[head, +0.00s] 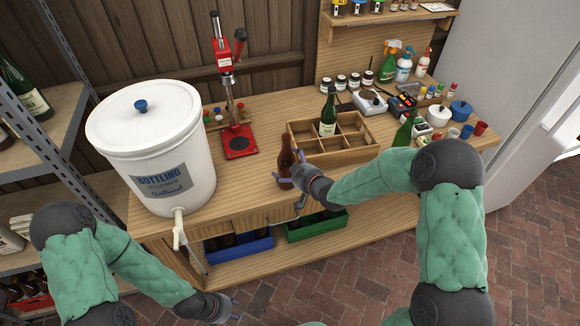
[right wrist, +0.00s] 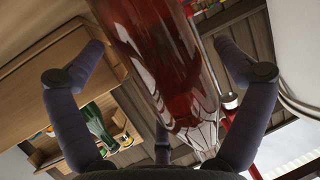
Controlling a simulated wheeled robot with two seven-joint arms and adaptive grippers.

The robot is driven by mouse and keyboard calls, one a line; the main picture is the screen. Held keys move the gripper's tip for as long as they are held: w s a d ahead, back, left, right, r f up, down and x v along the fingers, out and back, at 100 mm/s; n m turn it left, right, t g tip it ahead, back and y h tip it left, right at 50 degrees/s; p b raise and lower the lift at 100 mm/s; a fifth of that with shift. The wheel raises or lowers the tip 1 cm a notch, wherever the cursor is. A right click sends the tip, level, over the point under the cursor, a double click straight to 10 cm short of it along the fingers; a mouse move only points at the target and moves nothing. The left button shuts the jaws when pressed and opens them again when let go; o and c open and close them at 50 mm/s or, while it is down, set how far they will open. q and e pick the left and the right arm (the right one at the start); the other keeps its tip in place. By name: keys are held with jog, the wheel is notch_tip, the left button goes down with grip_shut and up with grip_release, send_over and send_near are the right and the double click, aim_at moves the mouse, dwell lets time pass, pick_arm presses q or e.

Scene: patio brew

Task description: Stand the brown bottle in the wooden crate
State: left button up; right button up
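The brown bottle (head: 286,157) stands upright on the bench, in front of the left end of the wooden crate (head: 359,152). My right gripper (head: 287,168) is at the bottle, with a finger on either side. In the right wrist view the reddish-brown bottle (right wrist: 165,65) passes between the spread fingers. A clear gap shows at the left finger; the right finger is close to the glass. The crate has several compartments, and a green bottle (head: 328,115) stands in a back one. My left gripper (head: 236,309) is low at the front, small and partly hidden.
A white bottling bucket (head: 150,150) with a tap stands at left, and a red capper (head: 238,142) stands behind. Another green bottle (head: 404,132) is right of the crate, near my right arm. Blue (head: 238,250) and green (head: 316,228) crates sit below the bench top.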

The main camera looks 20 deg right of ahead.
jog(key=shift+r, duration=0.15)
jog(key=shift+s+d+r, duration=0.1)
jog(key=shift+s+r, duration=0.05)
jog(key=shift+s, duration=0.05)
jog(key=p+v, duration=0.2)
jog(key=v, duration=0.9)
jog(key=s+a+f+m+g, duration=0.2)
jog(key=s+a+f+g, duration=0.1)
jog(key=s+f, duration=0.4)
jog(key=s+a+f+m+g, duration=0.2)
jog(key=s+a+f+g, duration=0.2)
jog(key=s+f, duration=0.3)
jog(key=s+a+f+m+g, duration=0.2)
jog(key=s+a+f+g, duration=0.2)
jog(key=f, duration=1)
jog(key=s+g, duration=0.1)
jog(key=s, duration=0.2)
jog(key=shift+s+a+f+g, duration=0.2)
jog(key=shift+s+g, duration=0.1)
jog(key=shift+s, duration=0.05)
